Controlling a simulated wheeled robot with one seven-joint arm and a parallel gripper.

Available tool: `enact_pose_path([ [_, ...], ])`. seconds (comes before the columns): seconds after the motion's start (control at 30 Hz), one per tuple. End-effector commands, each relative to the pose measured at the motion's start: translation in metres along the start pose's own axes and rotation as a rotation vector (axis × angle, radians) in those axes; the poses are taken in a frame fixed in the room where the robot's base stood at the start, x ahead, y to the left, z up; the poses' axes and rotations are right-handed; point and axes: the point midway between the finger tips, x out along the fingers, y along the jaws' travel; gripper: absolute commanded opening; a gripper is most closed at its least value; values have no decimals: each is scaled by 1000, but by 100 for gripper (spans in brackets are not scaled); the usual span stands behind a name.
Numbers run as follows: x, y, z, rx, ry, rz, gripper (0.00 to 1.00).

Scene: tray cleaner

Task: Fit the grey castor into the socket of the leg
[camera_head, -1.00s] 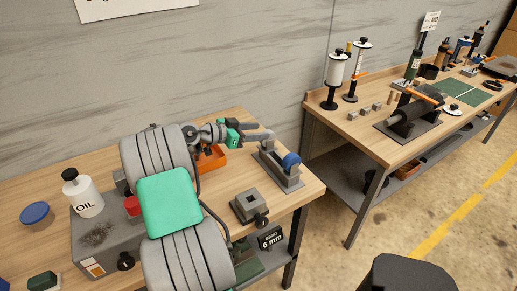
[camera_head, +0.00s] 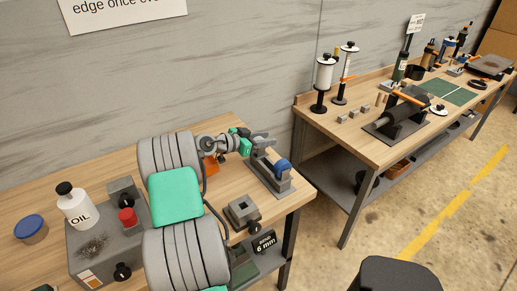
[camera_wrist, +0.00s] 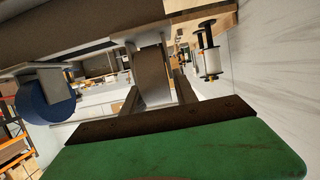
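A grey fixture (camera_head: 258,170) with a blue wheel (camera_head: 283,165) at its right end stands near the right edge of the near bench. The wheel also shows at the left of the wrist view (camera_wrist: 46,97). My gripper (camera_head: 267,140) is over the fixture's left end. In the wrist view its two fingers are apart, with a grey block (camera_wrist: 152,75) between them and narrow gaps beside it. I cannot tell whether they touch it. A grey block with a square hole (camera_head: 240,211) and a black knob sits in front. I cannot tell for sure which part is the castor.
An orange tray (camera_head: 210,168) lies behind my arm. An oil bottle (camera_head: 74,205), a blue-lidded jar (camera_head: 30,229) and a grey box with a red button (camera_head: 127,217) stand left. A second bench (camera_head: 350,140) holds spools and tools. A dark stool (camera_head: 397,273) stands in front.

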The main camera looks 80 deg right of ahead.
Motion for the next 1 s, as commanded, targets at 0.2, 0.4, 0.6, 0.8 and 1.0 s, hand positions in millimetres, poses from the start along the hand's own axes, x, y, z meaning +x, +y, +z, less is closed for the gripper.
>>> enact_pose_path([
  [0.2, 0, 0, 0, 0, 0, 0, 16],
  [0.4, 0, 0, 0, 0, 0, 0, 0],
  [0.6, 0, 0, 0, 0, 0, 0, 0],
  [0.8, 0, 0, 0, 0, 0, 0, 0],
  [1.0, -1, 0, -2, 2, 1, -1, 0],
])
